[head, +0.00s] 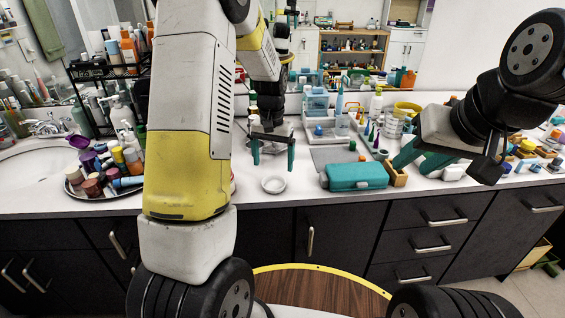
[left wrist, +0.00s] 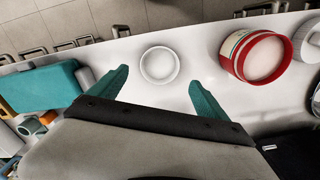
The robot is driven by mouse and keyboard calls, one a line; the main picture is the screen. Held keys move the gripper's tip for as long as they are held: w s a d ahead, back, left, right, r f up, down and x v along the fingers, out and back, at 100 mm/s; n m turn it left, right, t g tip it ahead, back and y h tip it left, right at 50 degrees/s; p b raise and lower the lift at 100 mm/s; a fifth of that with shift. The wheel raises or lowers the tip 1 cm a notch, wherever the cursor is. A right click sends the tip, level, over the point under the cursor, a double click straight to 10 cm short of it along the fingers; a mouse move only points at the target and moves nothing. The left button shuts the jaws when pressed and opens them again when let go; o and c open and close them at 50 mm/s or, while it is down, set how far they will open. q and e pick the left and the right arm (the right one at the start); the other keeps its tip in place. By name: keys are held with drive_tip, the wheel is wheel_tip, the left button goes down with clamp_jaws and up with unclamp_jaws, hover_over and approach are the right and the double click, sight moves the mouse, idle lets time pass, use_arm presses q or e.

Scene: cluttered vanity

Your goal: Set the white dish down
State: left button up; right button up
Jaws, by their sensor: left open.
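The white dish (head: 273,185), small and round, lies upright on the white counter near its front edge. In the left wrist view the dish (left wrist: 159,65) shows between and beyond my left fingertips, with clear counter on both sides of it. My left gripper (head: 273,160) is open and empty, its teal fingers pointing down just behind the dish in the head view. Neither finger touches the dish. My right gripper (head: 422,160) is off to the right above the counter; its two teal fingers look apart, with nothing seen between them.
A teal case (head: 355,176) lies right of the dish. A red-rimmed jar (left wrist: 253,57) stands on the other side in the left wrist view. A round tray (head: 108,193) of bottles stands at left by the sink. The counter right around the dish is clear.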

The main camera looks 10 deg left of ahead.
use_arm(q)
drive_tip(key=s+r+t+h, duration=0.1)
drive_tip(key=s+r, duration=0.4)
drive_tip(key=r, duration=0.3)
drive_tip(key=s+r+t, duration=0.2)
drive_tip(key=s+r, duration=0.3)
drive_tip(key=r, duration=0.3)
drive_tip(key=s+d+r+t, duration=0.1)
drive_tip(key=s+r, duration=0.1)
drive_tip(key=s, duration=0.5)
drive_tip(key=s+d+r+t+h, duration=0.1)
drive_tip(key=s+r+t, duration=0.1)
drive_tip(key=s, duration=0.5)
drive_tip(key=shift+d+r+n, duration=0.15)
drive_tip(key=shift+n, duration=0.15)
drive_tip(key=shift+s, duration=0.1)
